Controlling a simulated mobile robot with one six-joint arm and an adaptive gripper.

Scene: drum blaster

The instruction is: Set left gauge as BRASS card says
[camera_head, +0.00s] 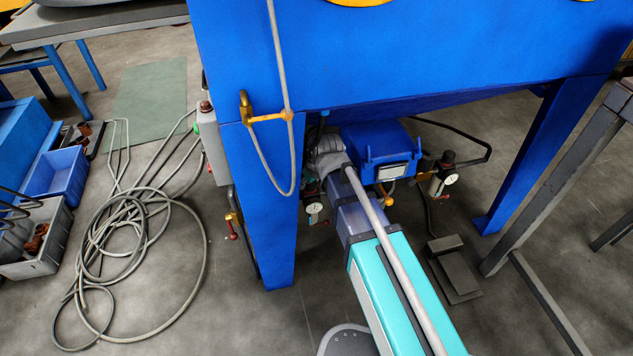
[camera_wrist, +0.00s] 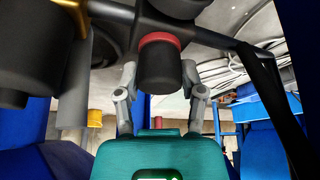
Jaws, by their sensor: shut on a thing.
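In the wrist view, a black regulator knob (camera_wrist: 160,68) with a red ring sits between the two grey fingers of my gripper (camera_wrist: 160,82), which is shut on it. In the head view, the left gauge (camera_head: 313,207) is a small white dial beside my arm, below the blue machine; its needle is too small to read. My gripper (camera_head: 326,150) is partly hidden there, and the left knob cannot be made out. The right gauge (camera_head: 451,178) hangs below its own black knob (camera_head: 448,158). I see no readable BRASS card.
A blue box (camera_head: 378,143) with a pale label (camera_head: 392,172) is just right of my gripper. The machine's blue legs (camera_head: 268,215) stand on both sides. A black pedal (camera_head: 453,268) is on the floor at right. Coiled hose (camera_head: 130,240) lies at left.

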